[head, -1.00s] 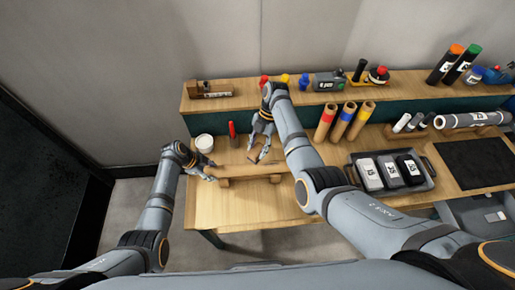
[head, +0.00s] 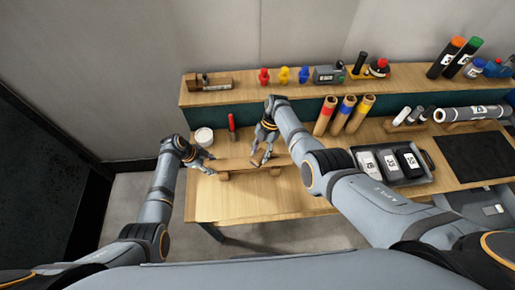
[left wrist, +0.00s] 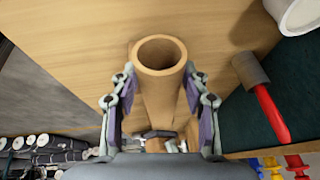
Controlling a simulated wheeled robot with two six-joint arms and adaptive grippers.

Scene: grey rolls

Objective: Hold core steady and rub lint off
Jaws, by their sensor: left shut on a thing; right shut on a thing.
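The core is a brown cardboard tube (head: 236,163) lying across a low wooden cradle (head: 225,175) on the bench. My left gripper (head: 203,165) is shut on the core's left end. In the left wrist view the core's open end (left wrist: 160,52) sits between my two left fingers. My right gripper (head: 262,158) is shut at the core's right part, its fingers on either side of the tube. A cloth or separate lint cannot be made out. The far part of the core is partly hidden by my right gripper.
Several coloured-end tubes (head: 347,115) lean to the right, near a grey tray (head: 416,180). A raised shelf (head: 220,96) runs behind. The bench front (head: 225,203) is clear.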

